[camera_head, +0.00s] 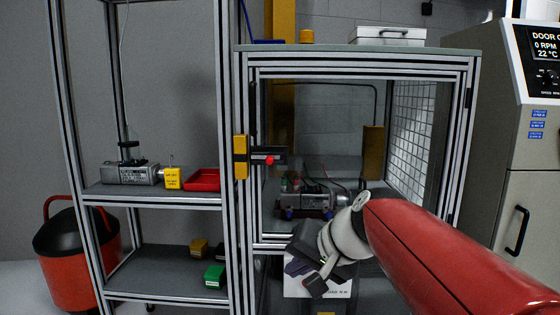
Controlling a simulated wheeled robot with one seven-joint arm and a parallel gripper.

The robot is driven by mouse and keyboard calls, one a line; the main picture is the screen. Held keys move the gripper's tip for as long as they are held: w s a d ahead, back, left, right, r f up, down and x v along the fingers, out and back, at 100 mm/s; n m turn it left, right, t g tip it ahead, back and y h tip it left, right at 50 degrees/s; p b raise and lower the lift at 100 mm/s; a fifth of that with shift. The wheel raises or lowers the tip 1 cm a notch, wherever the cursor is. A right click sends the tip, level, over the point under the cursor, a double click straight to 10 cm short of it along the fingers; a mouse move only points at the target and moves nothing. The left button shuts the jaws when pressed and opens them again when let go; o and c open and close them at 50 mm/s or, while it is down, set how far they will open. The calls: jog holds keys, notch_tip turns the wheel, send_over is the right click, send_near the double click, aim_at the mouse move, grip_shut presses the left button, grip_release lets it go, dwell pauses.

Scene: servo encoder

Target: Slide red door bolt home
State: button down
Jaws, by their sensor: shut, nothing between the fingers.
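The door bolt is a dark bar with a red knob (269,160) on the left side of the clear-walled enclosure's door (340,72). A yellow block (240,157) sits on the frame post just left of the bolt. The dark bolt body (267,155) lies level and appears close to the yellow block; I cannot tell how far it reaches in. My gripper (308,282) is in front of the lower door frame, below and right of the red knob and well apart from it. It is shut and empty.
Inside the enclosure a servo motor (308,197) stands on a shelf. My red arm fills the lower right. On the left rack are another motor (130,173), a yellow padlock-like block (172,178) and a red tray (202,180). A control cabinet (520,180) stands at right.

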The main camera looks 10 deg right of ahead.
jog(key=w+d+r+m+t+y, duration=0.1)
jog(key=w+d+r+m+t, duration=0.1)
jog(key=w+d+r, duration=0.4)
jog(key=w+d+r+m+t+y, duration=0.2)
jog(key=w+d+r+t, duration=0.3)
jog(key=w, duration=0.9)
notch_tip(320, 180, up, 3)
jog(key=d+m, duration=0.1)
jog(key=d, duration=0.1)
jog(key=shift+w+d+m, duration=0.3)
jog(key=shift+w, duration=0.1)
jog(key=shift+r, duration=0.1)
jog(key=shift+s+a+p+x, duration=0.25)
jog(key=shift+a+p+x, duration=0.2)
jog(key=shift+x, duration=1.7)
jog(key=shift+s+a+p+x, duration=0.3)
jog(key=shift+a+x, duration=0.2)
jog(key=shift+x, duration=1.65)
jog(key=shift+s+a+p+x, duration=0.2)
jog(key=shift+a+p+x, duration=0.25)
jog(key=shift+x, duration=1.65)
jog(key=shift+a, duration=0.1)
